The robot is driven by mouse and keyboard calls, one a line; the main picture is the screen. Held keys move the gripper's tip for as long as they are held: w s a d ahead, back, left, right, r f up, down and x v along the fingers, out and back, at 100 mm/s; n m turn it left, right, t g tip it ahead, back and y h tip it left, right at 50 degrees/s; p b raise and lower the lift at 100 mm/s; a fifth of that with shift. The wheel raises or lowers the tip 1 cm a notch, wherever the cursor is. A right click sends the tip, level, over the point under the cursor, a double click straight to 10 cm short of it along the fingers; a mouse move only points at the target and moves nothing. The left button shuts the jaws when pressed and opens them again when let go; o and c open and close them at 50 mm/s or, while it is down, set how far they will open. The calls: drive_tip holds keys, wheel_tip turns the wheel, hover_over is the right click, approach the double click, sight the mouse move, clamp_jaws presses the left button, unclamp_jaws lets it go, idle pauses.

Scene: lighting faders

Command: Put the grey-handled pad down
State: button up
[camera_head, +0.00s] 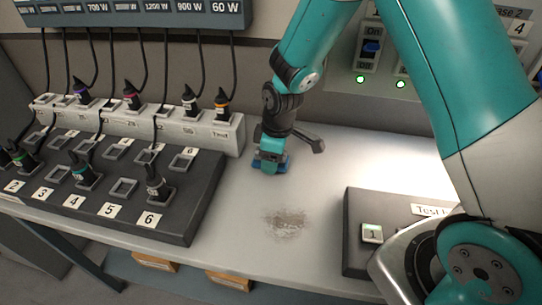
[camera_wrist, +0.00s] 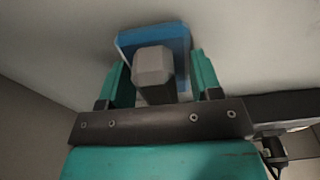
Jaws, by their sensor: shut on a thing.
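The grey-handled pad (camera_wrist: 153,66) is between the two teal fingers of my gripper (camera_wrist: 160,80) in the wrist view. It has a grey block handle and a blue base (camera_wrist: 178,42) that faces a pale surface. In the head view my gripper (camera_head: 270,160) is low over the white worktop (camera_head: 330,180), and the blue pad (camera_head: 283,160) shows at its tip. The pad appears at or very near the worktop; I cannot tell whether it touches. My gripper is shut on the handle.
A dark numbered socket panel (camera_head: 190,215) with plugs stands to the left, before a pale strip of plugs (camera_head: 215,130). A dark test box (camera_head: 355,250) is at the right front. A brownish smudge (camera_head: 286,222) marks the worktop in front of my gripper.

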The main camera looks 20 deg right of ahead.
drive_tip(key=shift+f, duration=0.15)
drive_tip(key=o, duration=0.9)
drive_tip(key=r, duration=0.8)
drive_tip(key=d+r, duration=0.1)
drive_tip(key=r, duration=0.3)
drive_tip(key=shift+s+d, duration=0.1)
drive_tip(key=shift+s, duration=0.25)
drive_tip(key=shift+s+a+r+m+g+y+p, duration=0.15)
drive_tip(key=shift+s+a+r+m+y+p, duration=0.5)
drive_tip(key=shift+s+r, duration=2.3)
drive_tip(key=shift+s+a+r+m+g+y+p, duration=0.1)
drive_tip(key=shift+s+a+r+m+y, duration=0.65)
drive_tip(key=shift+s, duration=3.7)
drive_tip(key=shift+s+a+r+m+g+y+p, duration=0.15)
drive_tip(key=shift+s+a+r+m+p, duration=0.4)
drive_tip(key=shift+s+a+r, duration=1.95)
